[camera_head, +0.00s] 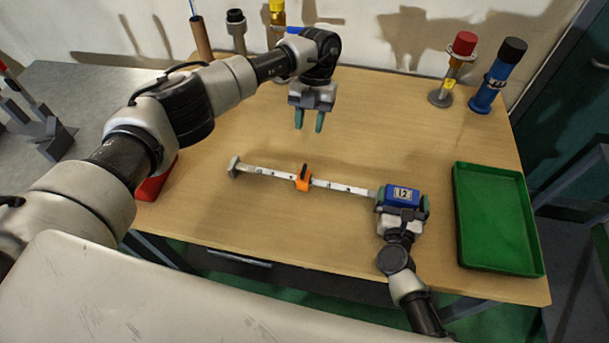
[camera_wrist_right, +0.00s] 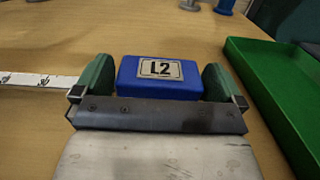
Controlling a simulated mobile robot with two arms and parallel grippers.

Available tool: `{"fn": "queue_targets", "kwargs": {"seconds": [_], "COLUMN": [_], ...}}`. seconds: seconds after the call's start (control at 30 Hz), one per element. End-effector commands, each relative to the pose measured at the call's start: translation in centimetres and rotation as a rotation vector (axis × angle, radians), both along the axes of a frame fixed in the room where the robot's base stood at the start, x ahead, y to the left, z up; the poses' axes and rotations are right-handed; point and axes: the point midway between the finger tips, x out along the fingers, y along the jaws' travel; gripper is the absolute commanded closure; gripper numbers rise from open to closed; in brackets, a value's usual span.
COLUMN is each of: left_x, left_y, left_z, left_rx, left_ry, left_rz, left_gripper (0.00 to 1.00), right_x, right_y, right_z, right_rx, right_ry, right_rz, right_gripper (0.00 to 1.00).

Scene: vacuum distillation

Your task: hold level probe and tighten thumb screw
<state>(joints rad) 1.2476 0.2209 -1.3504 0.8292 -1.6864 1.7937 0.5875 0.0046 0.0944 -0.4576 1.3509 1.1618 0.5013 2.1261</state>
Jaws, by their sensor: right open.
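The level probe lies on the wooden table: a white graduated strip (camera_head: 340,187) with a grey end piece (camera_head: 234,167) at left and a blue block marked L2 (camera_head: 403,194) at right. An orange slider (camera_head: 303,182) with a small dark part on top, perhaps the thumb screw, sits around the strip near its middle. My right gripper (camera_head: 402,206) is open, with its fingers on either side of the blue block, which also shows in the wrist view (camera_wrist_right: 160,78). My left gripper (camera_head: 309,122) is open and empty, pointing down above the table, behind the slider.
An empty green tray (camera_head: 497,262) lies to the right of the probe. A red container (camera_head: 156,182) is partly hidden behind my left arm. A blue cylinder (camera_head: 490,88) and a red-capped item (camera_head: 461,50) stand at the back right.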

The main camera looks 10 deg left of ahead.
Motion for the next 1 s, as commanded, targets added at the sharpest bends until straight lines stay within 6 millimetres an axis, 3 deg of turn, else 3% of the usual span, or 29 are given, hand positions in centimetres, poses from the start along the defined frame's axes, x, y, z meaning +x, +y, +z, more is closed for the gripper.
{"fn": "queue_targets", "kwargs": {"seconds": [0.3, 0.5, 1.0], "left_x": [0.0, 0.0, 0.0], "left_y": [0.0, 0.0, 0.0], "left_z": [0.0, 0.0, 0.0], "left_rx": [0.000, 0.000, 0.000], "left_ry": [0.000, 0.000, 0.000], "left_rz": [0.000, 0.000, 0.000], "left_gripper": [0.64, 0.64, 0.64], "right_x": [-6.9, -9.7, -10.5], "right_y": [0.0, 0.0, 0.0], "right_z": [-0.1, -0.1, 0.0], "right_rx": [0.000, 0.000, 0.000], "right_ry": [0.004, 0.003, 0.001], "right_rz": [0.001, 0.001, 0.000], "right_gripper": [0.00, 0.00, 0.00]}}
